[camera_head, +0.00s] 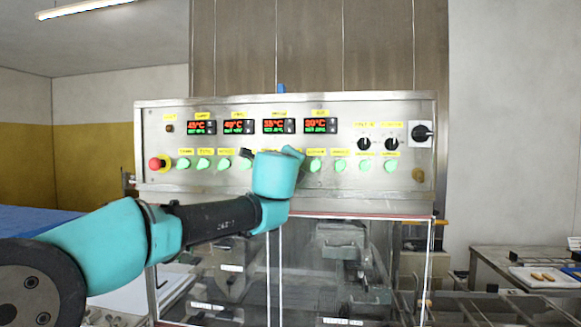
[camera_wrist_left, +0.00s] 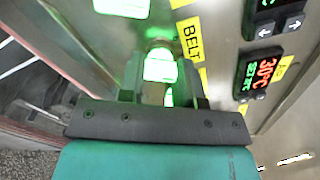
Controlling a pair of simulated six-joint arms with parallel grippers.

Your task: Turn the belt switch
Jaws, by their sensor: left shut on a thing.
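The belt switch (camera_wrist_left: 160,64), a green lit knob, sits on the steel panel beside a yellow label reading BELT (camera_wrist_left: 190,38) in the left wrist view. My left gripper (camera_wrist_left: 161,82) is shut on this switch, with one finger on each side of it. In the head view my left gripper (camera_head: 293,153) is at the middle of the row of green switches, and my own wrist hides the belt switch there. My right gripper is in neither view.
Other green switches (camera_head: 315,165) stand close on both sides. Red-and-green displays (camera_head: 279,127) are above them. A red emergency button (camera_head: 156,164) is at the panel's left, and black knobs (camera_head: 364,144) are at its right. A clear-windowed cabinet (camera_head: 330,270) is below.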

